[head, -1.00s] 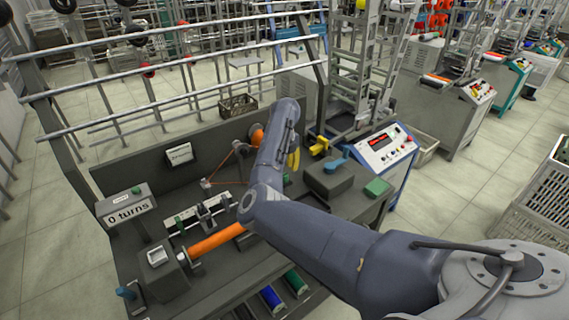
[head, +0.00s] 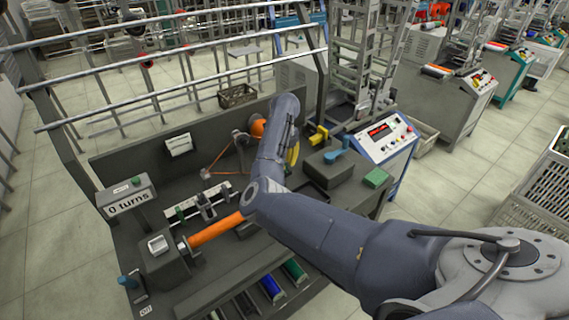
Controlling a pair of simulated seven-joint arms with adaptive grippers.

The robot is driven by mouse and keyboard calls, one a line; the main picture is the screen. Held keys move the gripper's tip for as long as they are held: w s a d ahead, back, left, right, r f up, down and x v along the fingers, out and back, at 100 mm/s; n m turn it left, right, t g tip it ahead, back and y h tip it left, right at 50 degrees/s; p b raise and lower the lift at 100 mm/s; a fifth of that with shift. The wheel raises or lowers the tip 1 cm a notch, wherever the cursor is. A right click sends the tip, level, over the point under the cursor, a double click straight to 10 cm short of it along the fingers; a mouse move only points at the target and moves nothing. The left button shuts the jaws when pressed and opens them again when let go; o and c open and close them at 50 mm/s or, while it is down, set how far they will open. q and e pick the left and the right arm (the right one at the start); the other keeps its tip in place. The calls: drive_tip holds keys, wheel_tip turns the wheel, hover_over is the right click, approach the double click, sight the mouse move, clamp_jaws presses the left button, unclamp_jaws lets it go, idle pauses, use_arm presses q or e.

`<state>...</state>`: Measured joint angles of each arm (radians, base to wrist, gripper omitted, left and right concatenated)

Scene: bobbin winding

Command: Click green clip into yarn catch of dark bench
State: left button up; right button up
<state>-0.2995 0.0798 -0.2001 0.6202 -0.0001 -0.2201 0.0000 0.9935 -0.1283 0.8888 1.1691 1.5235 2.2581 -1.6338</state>
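The dark bench (head: 127,168) fills the middle of the head view. A small green piece (head: 180,213), possibly the green clip, sits at the left end of a white marked rail (head: 192,207). I cannot make out which part is the yarn catch. An orange tube (head: 216,229) lies in front of the rail, its left end at a dark block. An orange yarn runs from near the rail toward an orange cone (head: 258,128). My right arm reaches over the bench from the right and covers the area right of the rail. My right gripper's fingers are hidden behind it. My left gripper is out of view.
A display reading "0 turns" (head: 130,202) stands at the left. A dark box with a blue handle (head: 336,156) and a green block (head: 376,178) are at the right. Blue (head: 271,287) and green (head: 294,271) spools lie low in front. A control console (head: 384,140) stands behind right.

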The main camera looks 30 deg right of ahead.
clamp_jaws()
drive_tip(key=shift+r, duration=2.25)
drive_tip(key=shift+c, duration=1)
unclamp_jaws()
drive_tip(key=o, duration=0.8)
drive_tip(key=shift+r, duration=0.1)
